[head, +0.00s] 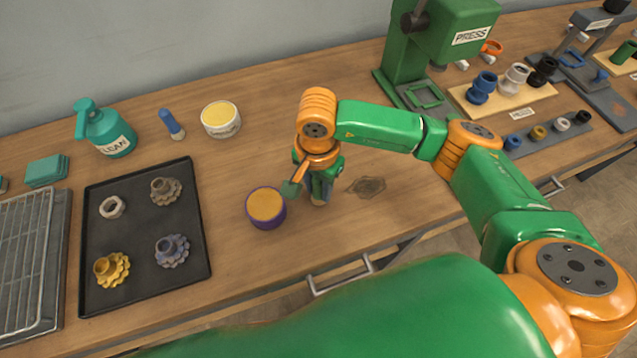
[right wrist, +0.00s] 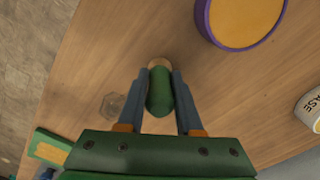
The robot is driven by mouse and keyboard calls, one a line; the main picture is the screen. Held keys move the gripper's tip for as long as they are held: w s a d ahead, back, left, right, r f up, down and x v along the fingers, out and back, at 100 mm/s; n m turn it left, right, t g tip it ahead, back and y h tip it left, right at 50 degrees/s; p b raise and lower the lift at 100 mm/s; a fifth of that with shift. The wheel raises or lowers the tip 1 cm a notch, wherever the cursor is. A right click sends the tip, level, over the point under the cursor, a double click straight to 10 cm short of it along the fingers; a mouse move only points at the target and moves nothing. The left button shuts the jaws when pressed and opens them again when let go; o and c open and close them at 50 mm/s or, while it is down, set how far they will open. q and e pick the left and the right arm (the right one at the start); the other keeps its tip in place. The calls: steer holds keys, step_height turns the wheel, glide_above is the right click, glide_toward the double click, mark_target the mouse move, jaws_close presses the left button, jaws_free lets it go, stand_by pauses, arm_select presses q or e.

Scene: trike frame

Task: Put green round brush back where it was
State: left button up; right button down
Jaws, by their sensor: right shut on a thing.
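The green round brush (right wrist: 158,92) stands between the two fingers of my right gripper (right wrist: 160,80) in the right wrist view, with a pale tan end showing past them. My right gripper is shut on it. In the head view my right gripper (head: 318,188) points down just above or at the wooden bench, right of a purple-rimmed round tin (head: 265,222). There the fingers hide most of the brush, and I cannot tell whether it touches the bench. My left gripper is not in view.
A black tray (head: 143,215) with several parts lies left. The green press (head: 440,35) stands back right. Bare bench (head: 340,240) lies in front.

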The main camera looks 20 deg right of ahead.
steer(key=shift+f, duration=0.2)
steer(key=c, duration=0.6)
jaws_free()
steer(key=shift+r, duration=0.1)
steer(key=shift+r, duration=0.5)
step_height(320, 180, up, 11)
steer(key=shift+a+f+b, duration=0.1)
steer(key=shift+b, duration=1.05)
steer(key=shift+s+r, duration=0.1)
steer(key=shift+r, duration=0.15)
